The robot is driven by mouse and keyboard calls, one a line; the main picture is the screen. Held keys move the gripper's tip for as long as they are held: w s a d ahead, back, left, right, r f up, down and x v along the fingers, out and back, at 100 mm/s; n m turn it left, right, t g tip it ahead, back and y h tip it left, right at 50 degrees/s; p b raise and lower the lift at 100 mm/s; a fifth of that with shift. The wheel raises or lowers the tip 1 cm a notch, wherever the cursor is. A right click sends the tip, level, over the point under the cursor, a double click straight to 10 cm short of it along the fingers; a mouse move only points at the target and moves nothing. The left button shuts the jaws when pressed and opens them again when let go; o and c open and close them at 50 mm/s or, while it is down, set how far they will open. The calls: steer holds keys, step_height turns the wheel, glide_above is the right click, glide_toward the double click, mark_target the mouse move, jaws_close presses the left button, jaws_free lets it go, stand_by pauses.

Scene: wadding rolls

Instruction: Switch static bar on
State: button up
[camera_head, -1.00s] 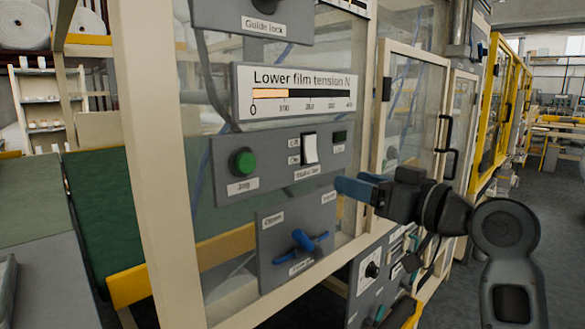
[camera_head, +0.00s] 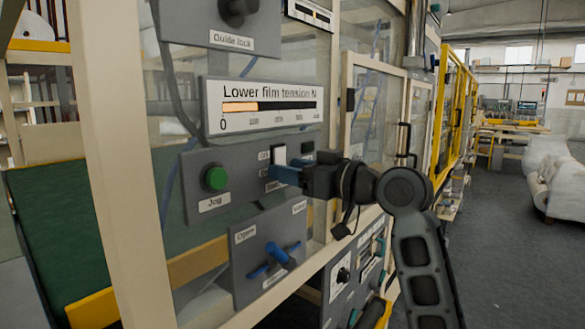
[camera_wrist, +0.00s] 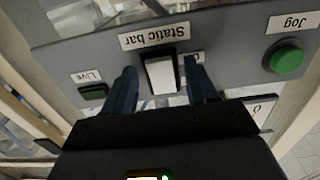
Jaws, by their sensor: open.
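The static bar switch is a white rocker (camera_head: 279,155) in a dark frame on the grey panel (camera_head: 190,162), with small labels at its left. In the wrist view the rocker (camera_wrist: 161,75) appears upside down under its "Static bar" label (camera_wrist: 160,37). My gripper (camera_head: 275,173) is open at the switch, its blue fingers over the lower part in the head view. In the wrist view the fingers stand on either side of the rocker, with nothing held. Whether they touch it, and which way it is tilted, I cannot tell. The "Live" indicator (camera_wrist: 93,92) looks dark green.
The green Jog button (camera_head: 215,178) is on the same panel, left of the switch. A blue-handled Open knob (camera_head: 280,256) is below. The tension gauge (camera_head: 262,106) is above. A frame post (camera_head: 112,160) stands left; open floor (camera_head: 515,245) lies right.

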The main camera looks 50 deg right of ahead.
steer(key=c, duration=1.1)
steer(key=shift+o, duration=0.2)
steer(key=t+b, duration=0.1)
steer(key=b, duration=0.3)
steer(key=f+t+b, duration=0.1)
steer(key=b, duration=0.2)
steer(key=shift+w+t+b, duration=0.25)
steer(key=shift+t+b, duration=0.1)
steer(key=shift+t, duration=0.05)
steer(key=shift+r, duration=0.15)
steer(key=o, duration=1.1)
steer(key=shift+c, duration=0.2)
